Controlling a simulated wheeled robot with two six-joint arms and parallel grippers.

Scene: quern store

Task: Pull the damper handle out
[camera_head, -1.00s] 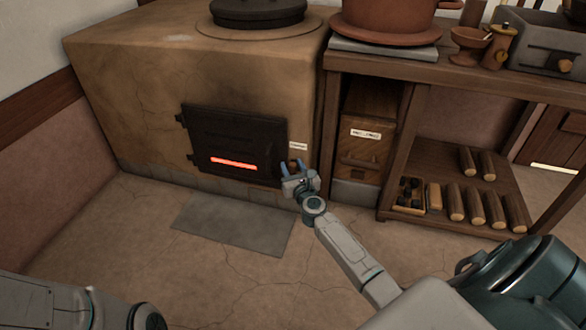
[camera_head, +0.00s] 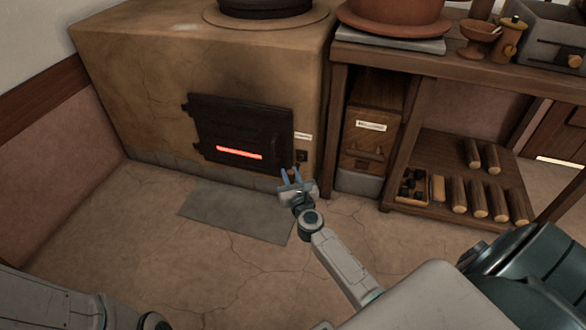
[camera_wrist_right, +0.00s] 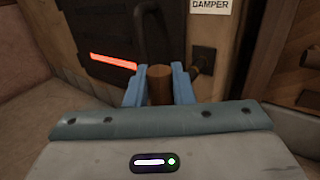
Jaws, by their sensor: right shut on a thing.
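The damper handle is a wooden knob (camera_wrist_right: 160,84) between the blue fingers of my right gripper (camera_wrist_right: 160,88), which is shut on it. A dark rod (camera_wrist_right: 194,71) runs from behind the right finger back to a small dark plate (camera_wrist_right: 203,60) on the stove front. A white label (camera_wrist_right: 211,5) above the plate reads "DAMPER". In the head view my right gripper (camera_head: 291,176) is in front of the stove's lower right corner, a little away from the plate (camera_head: 302,156). The knob is too small to make out there. My left gripper is not in view.
The clay stove (camera_head: 150,85) has a black fire door (camera_head: 240,125) with a glowing slot, left of my gripper. A grey floor slab (camera_head: 235,210) lies below. A wooden bench (camera_head: 470,150) with a drawer and several logs stands right. The floor in front is clear.

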